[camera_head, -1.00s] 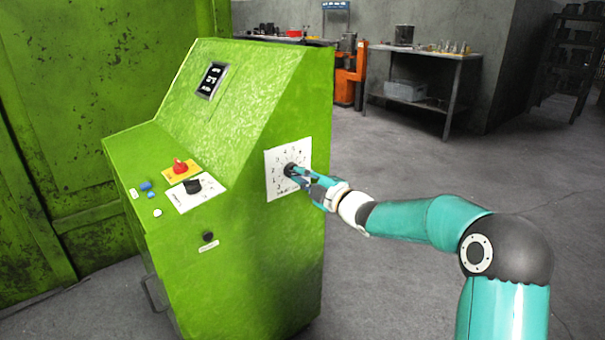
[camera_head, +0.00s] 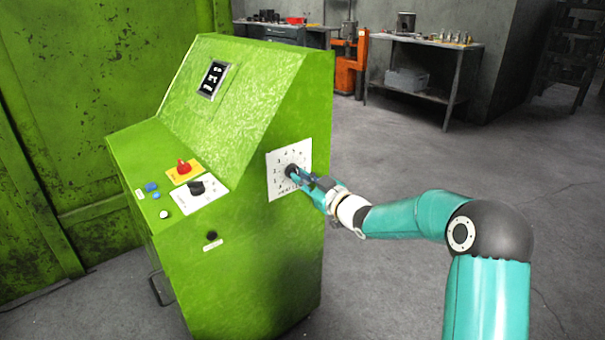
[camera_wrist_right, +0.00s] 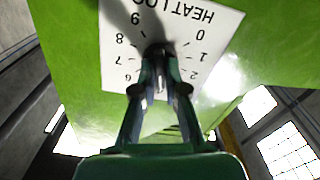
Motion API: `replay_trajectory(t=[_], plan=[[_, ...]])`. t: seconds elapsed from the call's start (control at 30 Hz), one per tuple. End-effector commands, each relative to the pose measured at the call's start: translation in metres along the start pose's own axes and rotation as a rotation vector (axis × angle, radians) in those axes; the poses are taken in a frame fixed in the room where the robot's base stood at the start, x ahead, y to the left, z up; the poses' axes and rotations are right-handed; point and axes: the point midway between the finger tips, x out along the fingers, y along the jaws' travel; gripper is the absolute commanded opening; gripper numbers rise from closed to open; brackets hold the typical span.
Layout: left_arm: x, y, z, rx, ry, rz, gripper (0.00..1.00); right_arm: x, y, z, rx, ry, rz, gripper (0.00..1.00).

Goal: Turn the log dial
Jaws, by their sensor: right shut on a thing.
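The log dial is a dark round knob (camera_head: 291,171) on a white numbered plate (camera_head: 275,188) on the right side of the green console (camera_head: 250,230). My right gripper (camera_head: 301,176) reaches it from the right and is shut on the knob. In the right wrist view the gripper (camera_wrist_right: 158,80) closes on the dark knob (camera_wrist_right: 157,50), partly hiding it. The plate (camera_wrist_right: 115,60) there shows upside-down lettering reading "HEAT LOG" and numbers around the knob. My left gripper is not in view.
The console top holds a red button (camera_head: 184,167), a black rotary switch (camera_head: 196,188) and small blue buttons (camera_head: 151,187). A small display (camera_head: 212,79) sits on the slope. A workbench (camera_head: 425,45) stands behind; the floor (camera_head: 400,150) right of the console is clear.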

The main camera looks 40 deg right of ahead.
Motion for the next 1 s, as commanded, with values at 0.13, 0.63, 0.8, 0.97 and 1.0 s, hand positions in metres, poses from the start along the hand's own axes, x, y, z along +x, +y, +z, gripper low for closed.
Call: replay_trajectory(t=[0.13, 0.63, 0.8, 0.97, 1.0], plan=[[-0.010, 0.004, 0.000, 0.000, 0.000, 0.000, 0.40, -0.001, -0.002, 0.006, 0.144, -0.020, -0.001, 0.00], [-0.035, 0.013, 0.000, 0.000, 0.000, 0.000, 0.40, -0.001, -0.004, 0.006, 0.619, -0.022, 0.001, 0.00], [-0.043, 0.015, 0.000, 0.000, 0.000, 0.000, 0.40, -0.001, -0.005, 0.006, 0.781, -0.022, 0.002, 0.00], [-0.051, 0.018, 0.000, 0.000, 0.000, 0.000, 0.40, -0.001, -0.005, 0.005, 0.932, -0.022, 0.003, 0.00], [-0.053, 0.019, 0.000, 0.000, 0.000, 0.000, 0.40, -0.001, -0.005, 0.005, 0.970, -0.022, 0.004, 0.00]])
